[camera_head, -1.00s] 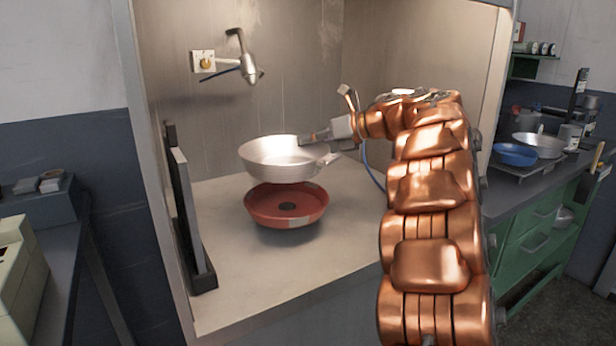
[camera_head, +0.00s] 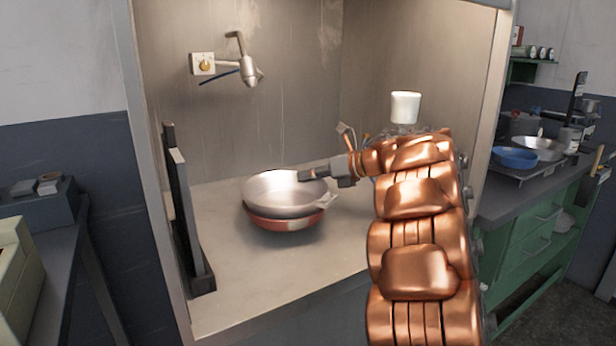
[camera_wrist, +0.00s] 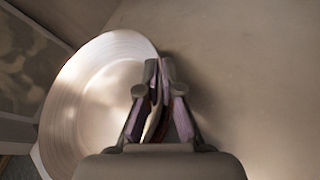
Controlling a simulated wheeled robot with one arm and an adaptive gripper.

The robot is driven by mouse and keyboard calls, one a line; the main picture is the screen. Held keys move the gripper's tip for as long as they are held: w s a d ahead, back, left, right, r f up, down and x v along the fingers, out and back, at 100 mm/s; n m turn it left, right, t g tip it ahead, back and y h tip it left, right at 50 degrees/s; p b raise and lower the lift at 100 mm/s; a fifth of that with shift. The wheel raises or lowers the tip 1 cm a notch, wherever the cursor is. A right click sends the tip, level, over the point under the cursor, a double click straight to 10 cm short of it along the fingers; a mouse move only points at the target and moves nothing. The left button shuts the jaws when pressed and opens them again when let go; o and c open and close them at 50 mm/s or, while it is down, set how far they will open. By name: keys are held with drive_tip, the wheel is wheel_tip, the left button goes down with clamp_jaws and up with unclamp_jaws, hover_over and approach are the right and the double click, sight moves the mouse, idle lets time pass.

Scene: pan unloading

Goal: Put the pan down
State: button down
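The silver pan (camera_head: 270,190) is level over the red round dish (camera_head: 275,220) on the grey counter in the booth. It covers the dish's inside, leaving only its front and side rim showing; whether they touch everywhere I cannot tell. My gripper (camera_head: 305,185) reaches in from the right at the pan's far right rim. In the wrist view the pan (camera_wrist: 90,95) lies left of and beneath my gripper (camera_wrist: 160,68). The fingers are close together and look shut on the pan's edge; the exact contact is hidden.
A dark upright panel (camera_head: 180,215) stands on the counter left of the pan. A tap-like fitting (camera_head: 248,70) juts from the back wall. The counter (camera_head: 235,295) is bare in front. At right, a blue bowl (camera_head: 515,157) and another pan (camera_head: 538,145) stand on a bench.

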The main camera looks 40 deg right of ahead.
drive_tip(key=shift+f+b, duration=0.3)
drive_tip(key=shift+b, duration=0.15)
drive_tip(key=c, duration=1.3)
unclamp_jaws()
drive_tip(key=shift+r, duration=0.15)
drive_tip(key=shift+r+p, duration=0.25)
drive_tip(key=shift+p, duration=0.25)
drive_tip(key=v, duration=1.2)
drive_tip(key=shift+f, duration=0.1)
